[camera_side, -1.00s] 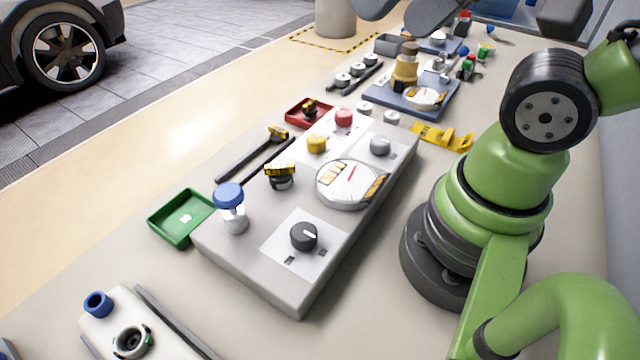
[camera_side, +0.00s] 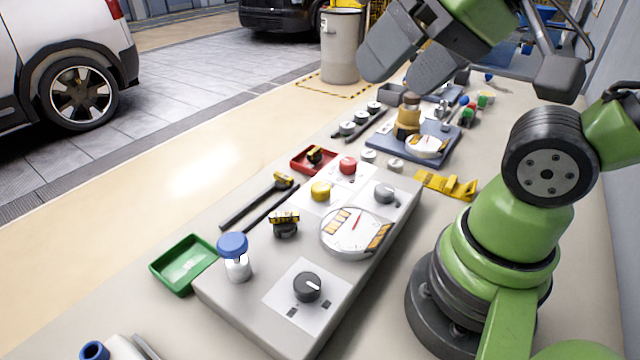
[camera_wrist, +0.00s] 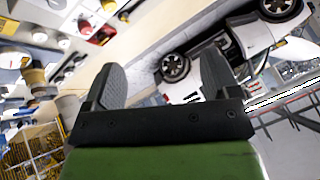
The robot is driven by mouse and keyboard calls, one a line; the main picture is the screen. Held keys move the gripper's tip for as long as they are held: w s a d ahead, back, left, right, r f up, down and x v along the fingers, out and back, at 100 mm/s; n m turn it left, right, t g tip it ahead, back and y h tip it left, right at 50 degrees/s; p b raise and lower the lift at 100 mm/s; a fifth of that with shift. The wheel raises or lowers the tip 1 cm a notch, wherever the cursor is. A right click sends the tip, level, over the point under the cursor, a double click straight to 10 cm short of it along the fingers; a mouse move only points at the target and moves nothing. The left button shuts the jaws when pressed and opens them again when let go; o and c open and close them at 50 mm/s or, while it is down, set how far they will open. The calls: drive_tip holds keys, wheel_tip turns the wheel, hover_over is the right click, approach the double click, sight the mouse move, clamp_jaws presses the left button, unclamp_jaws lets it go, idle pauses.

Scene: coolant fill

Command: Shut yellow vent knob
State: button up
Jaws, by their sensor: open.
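My gripper (camera_side: 398,76) is high above the far end of the bench, well apart from the knob. Its dark fingers are spread, with nothing between them. In the wrist view the open fingers (camera_wrist: 162,84) point towards the floor and cars. The bench shows tilted at the upper left there, and I cannot tell the yellow knob for sure.
The panel also holds a gauge (camera_side: 352,232), a grey knob (camera_side: 384,194), a black dial (camera_side: 307,286), a blue-capped bottle (camera_side: 234,258) and a black-yellow cap (camera_side: 284,223). A green tray (camera_side: 183,264), red tray (camera_side: 313,160) and yellow bracket (camera_side: 446,185) lie around it. Space above the panel is clear.

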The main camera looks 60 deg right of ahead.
drive_tip(key=shift+w, duration=0.1)
drive_tip(key=shift+c, duration=1.2)
drive_tip(key=n+g+h, duration=0.2)
drive_tip(key=n+g, duration=0.5)
drive_tip(key=n, duration=0.2)
hover_over(321, 186)
wheel_tip(321, 186, down, 16)
drive_tip(key=shift+d+f, duration=0.1)
drive_tip(key=shift+f, duration=0.5)
wheel_tip(321, 186, down, 9)
drive_tip(key=shift+c, duration=0.2)
drive_tip(key=c, duration=0.9)
